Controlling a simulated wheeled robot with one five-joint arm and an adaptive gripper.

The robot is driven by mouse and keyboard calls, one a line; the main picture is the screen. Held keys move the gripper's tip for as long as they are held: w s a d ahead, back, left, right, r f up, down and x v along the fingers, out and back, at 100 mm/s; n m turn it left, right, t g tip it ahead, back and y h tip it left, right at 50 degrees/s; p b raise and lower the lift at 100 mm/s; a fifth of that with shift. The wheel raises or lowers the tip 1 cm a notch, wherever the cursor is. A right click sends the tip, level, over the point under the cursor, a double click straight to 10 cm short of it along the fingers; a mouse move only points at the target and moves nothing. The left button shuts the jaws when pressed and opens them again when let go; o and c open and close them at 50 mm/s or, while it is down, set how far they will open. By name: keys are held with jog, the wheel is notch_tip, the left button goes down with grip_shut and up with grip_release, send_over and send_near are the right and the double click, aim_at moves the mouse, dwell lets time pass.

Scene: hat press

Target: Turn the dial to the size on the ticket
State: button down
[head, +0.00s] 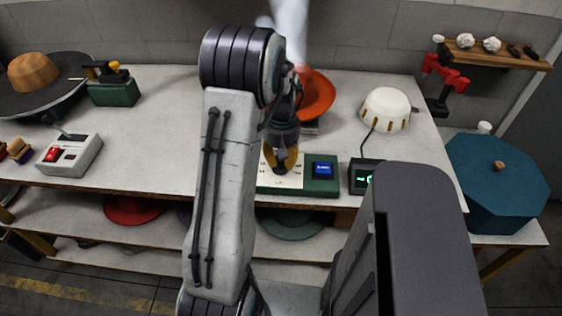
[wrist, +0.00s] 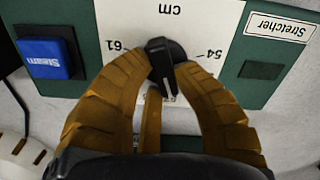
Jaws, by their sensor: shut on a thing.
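The black dial (wrist: 164,58) sits on a white scale plate (wrist: 197,17) marked "cm", on a green control box (wrist: 87,22). The numbers 61 and 54 show upside down on either side of the dial in the wrist view. My gripper (wrist: 165,76) is shut on the dial, one finger on each side. In the head view my gripper (head: 281,168) comes down on the scale plate of the green box (head: 320,186) and hides the dial. Which number the dial points at is hard to tell. I cannot make out a ticket with a size.
A blue Steam button (wrist: 45,57) and a "Stretcher" label (wrist: 280,27) are on the box. A small display with green digits (head: 365,178) stands right of it. A white dome (head: 386,108) and an orange hat (head: 316,92) are behind. A red-switched box (head: 68,153) stands left.

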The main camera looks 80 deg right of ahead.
jog(key=m, duration=0.1)
jog(key=m+b, duration=0.1)
jog(key=m, duration=0.1)
jog(key=shift+s+a+f+m, duration=0.1)
jog(key=shift+s+f+m, duration=0.05)
jog(key=shift+m, duration=0.15)
jog(key=shift+s+a+m, duration=0.1)
jog(key=shift+m, duration=1.6)
jog(key=shift+b, duration=0.3)
jog(key=c, duration=0.9)
grip_release()
jog(key=shift+c, duration=0.2)
notch_tip(320, 180, up, 12)
